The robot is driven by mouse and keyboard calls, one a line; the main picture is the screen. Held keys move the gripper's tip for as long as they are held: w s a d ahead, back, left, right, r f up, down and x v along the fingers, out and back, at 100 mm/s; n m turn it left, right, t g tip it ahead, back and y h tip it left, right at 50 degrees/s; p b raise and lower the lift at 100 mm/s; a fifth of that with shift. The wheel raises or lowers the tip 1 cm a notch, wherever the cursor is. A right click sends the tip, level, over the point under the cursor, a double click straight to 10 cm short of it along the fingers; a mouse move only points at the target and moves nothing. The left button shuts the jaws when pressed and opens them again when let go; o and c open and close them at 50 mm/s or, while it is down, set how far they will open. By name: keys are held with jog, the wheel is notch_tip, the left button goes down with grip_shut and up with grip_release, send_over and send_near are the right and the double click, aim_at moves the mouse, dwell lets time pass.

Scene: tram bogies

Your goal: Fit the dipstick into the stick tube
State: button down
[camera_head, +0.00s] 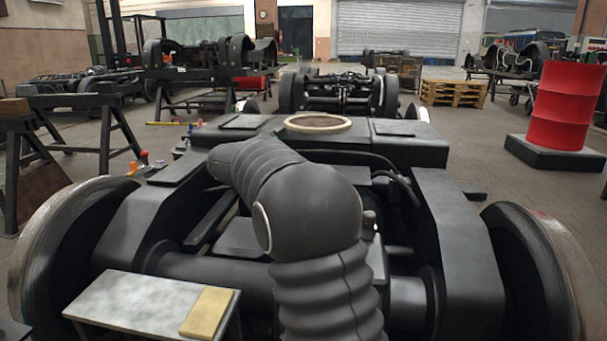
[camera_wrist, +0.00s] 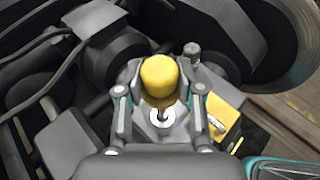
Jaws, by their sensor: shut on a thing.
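My gripper (camera_wrist: 160,96) shows in the wrist view, with one finger on each side of a yellow knob. The knob looks like the handle of the dipstick (camera_wrist: 160,76), and my gripper is shut on it. The stick's lower part is hidden, so I cannot tell whether its tip touches anything. A small grey upright piece (camera_wrist: 192,52) stands just beyond the right finger; I cannot tell whether it is the stick tube. In the head view my arm covers the gripper and the dipstick.
The dark bogie frame (camera_head: 455,240) spreads around my gripper, with wheels (camera_head: 545,270) at both sides. Hoses (camera_head: 400,185) run over it. A metal side table (camera_head: 135,300) with a yellow pad (camera_head: 207,312) stands at front left. A red drum (camera_head: 565,105) stands at right.

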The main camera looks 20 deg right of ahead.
jog(key=shift+f+b, duration=2)
jog(key=shift+f, duration=3)
jog(key=c, duration=0.7)
grip_release()
jog(key=shift+o, duration=0.2)
jog(key=v, duration=1.2)
